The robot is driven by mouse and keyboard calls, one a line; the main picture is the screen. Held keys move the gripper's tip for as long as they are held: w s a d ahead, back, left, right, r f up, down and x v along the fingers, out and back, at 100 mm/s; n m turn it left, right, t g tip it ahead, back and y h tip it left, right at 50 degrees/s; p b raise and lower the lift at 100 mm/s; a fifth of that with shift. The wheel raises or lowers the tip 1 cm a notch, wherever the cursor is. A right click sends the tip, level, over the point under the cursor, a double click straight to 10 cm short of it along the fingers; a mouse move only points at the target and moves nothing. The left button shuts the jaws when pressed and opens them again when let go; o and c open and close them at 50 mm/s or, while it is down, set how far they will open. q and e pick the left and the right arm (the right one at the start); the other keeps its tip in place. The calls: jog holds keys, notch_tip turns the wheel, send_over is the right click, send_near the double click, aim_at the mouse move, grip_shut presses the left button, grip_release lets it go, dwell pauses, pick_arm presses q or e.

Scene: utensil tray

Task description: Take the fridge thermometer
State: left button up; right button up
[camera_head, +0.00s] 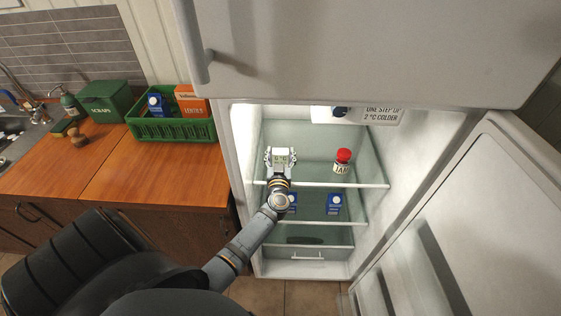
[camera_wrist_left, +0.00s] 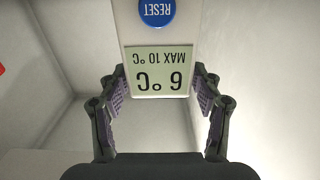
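The fridge thermometer (camera_head: 281,154) is a white block with a pale green display. It is on the upper glass shelf's left side, or just above it; which one I cannot tell. In the left wrist view the thermometer (camera_wrist_left: 160,80) fills the space between the fingers, its display reads 6 °C and MAX 10 °C, and a blue RESET button shows. My left gripper (camera_head: 281,160) reaches into the fridge with one finger on each side. In the wrist view the left gripper's fingertips (camera_wrist_left: 160,85) meet its side edges. My right gripper is not in view.
A red-lidded jam jar (camera_head: 342,162) stands to the right on the same shelf (camera_head: 325,184). Blue cartons (camera_head: 334,204) stand on the shelf below. The fridge door (camera_head: 470,220) is open at right. A green crate (camera_head: 172,130) is on the wooden counter (camera_head: 150,180), with clear counter in front.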

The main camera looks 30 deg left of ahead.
pick_arm(q)
jog(key=c, duration=0.7)
notch_tip(320, 180, up, 10)
jog(key=p, duration=0.5)
